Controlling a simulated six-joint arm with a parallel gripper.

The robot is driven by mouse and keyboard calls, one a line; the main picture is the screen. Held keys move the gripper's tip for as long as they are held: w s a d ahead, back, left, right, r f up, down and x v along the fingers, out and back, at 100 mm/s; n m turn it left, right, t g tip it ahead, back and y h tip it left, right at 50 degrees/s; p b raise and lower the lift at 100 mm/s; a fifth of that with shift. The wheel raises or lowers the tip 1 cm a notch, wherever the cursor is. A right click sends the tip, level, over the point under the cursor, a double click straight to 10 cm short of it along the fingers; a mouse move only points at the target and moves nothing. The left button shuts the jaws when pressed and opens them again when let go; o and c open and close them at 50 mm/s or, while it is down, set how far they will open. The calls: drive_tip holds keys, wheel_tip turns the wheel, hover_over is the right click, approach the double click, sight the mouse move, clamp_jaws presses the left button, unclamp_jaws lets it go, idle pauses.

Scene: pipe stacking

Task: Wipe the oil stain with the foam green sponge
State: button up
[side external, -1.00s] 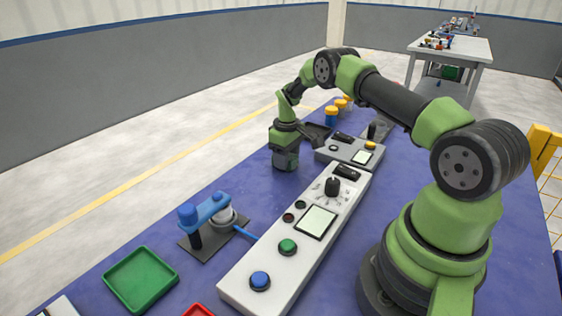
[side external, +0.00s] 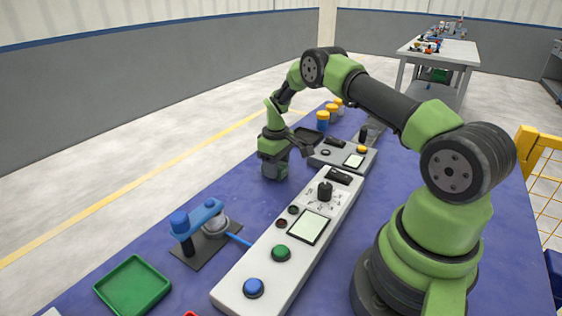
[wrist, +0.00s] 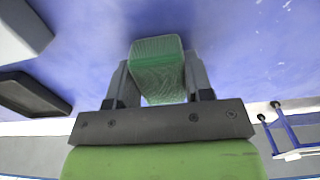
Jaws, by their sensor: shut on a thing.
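The green foam sponge (wrist: 158,70) sits between the two fingers of my gripper (wrist: 156,82) in the wrist view, and the fingers are shut on it. In the side external view my gripper (side external: 273,168) is low over the blue table, to the left of the grey control boxes. The sponge is hard to make out in that view. I cannot tell whether it touches the table. No oil stain can be made out clearly in either current view.
A long control panel (side external: 285,245) with buttons and a knob lies to the right. A blue clamp device (side external: 198,225) and a green tray (side external: 133,286) are in front. Yellow-topped blue jars (side external: 322,121) and a dark tray (side external: 308,134) stand behind. The table left of the panel is partly clear.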

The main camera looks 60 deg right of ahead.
sight(265, 186)
drive_tip(key=shift+a, duration=2.8)
drive_tip(key=shift+d, duration=5.05)
wheel_tip(265, 186, up, 8)
drive_tip(key=shift+a, duration=0.2)
